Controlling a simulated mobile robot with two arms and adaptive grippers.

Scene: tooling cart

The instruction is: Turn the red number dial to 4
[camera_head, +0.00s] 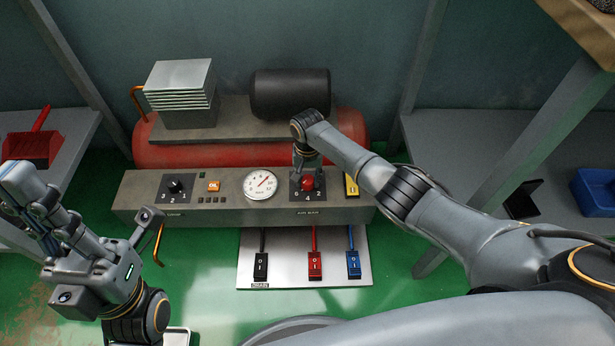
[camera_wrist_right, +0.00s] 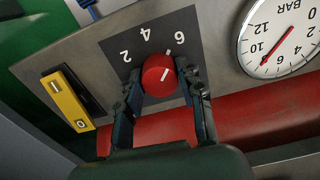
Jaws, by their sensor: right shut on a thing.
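The red number dial (camera_head: 307,184) sits on a dark plate at the right part of the grey panel, with 6, 4 and 2 printed around it. In the right wrist view the red dial (camera_wrist_right: 158,74) is between the fingers of my right gripper (camera_wrist_right: 160,88), which is shut on it. The white line on the dial points roughly toward the 6. In the head view my right gripper (camera_head: 306,168) reaches down onto the dial from above and partly hides it. My left gripper (camera_head: 22,185) is at the left, away from the panel; its finger opening is unclear.
A black dial (camera_head: 175,187), an orange button (camera_head: 213,186), a round gauge (camera_head: 260,184) and a yellow switch (camera_head: 352,186) share the panel. Black, red and blue switches (camera_head: 315,264) lie on a white plate below. A red tank (camera_head: 150,151) is behind.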

